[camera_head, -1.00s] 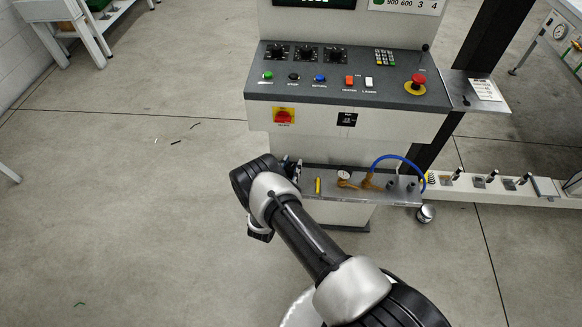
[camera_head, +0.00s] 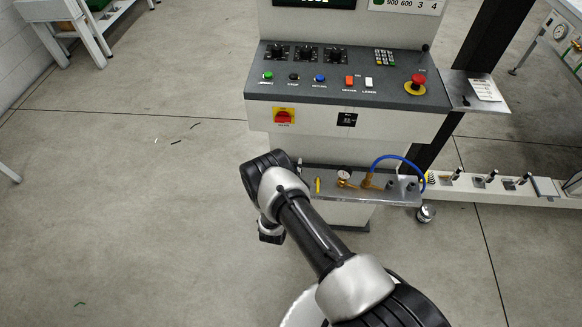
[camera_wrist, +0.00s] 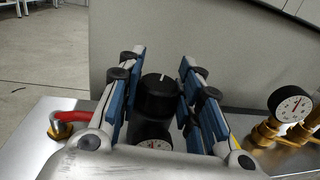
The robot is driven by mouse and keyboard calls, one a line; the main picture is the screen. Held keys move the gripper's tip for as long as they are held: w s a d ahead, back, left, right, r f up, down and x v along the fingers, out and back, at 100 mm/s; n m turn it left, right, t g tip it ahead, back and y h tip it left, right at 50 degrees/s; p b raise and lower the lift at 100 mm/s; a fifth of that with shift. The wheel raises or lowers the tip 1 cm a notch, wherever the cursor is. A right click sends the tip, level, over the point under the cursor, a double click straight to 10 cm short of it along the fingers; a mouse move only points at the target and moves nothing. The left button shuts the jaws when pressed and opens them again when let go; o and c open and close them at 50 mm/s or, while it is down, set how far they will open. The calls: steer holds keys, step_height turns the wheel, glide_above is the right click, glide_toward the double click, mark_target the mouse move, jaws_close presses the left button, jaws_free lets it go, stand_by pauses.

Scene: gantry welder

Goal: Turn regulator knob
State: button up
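The black regulator knob (camera_wrist: 158,95), with a white mark on its top, stands between my gripper's fingers in the wrist view. My gripper (camera_wrist: 164,60) has a blue-padded finger on each side of the knob, with narrow gaps showing, and looks open. Whether a pad touches the knob is hard to tell. A round gauge (camera_wrist: 155,145) shows partly below the knob, cut off by my gripper body. In the head view my arm hides the knob and most of the gripper, at the left end of the metal shelf (camera_head: 330,191).
A second gauge (camera_wrist: 290,103) on brass fittings stands to the right. The control panel (camera_head: 330,90) with buttons rises above the shelf. A blue hose (camera_head: 398,158) arches over its right part. Open floor lies left.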

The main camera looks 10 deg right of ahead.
steer(key=o, duration=0.4)
steer(key=v, duration=1.2)
stand_by(0.3)
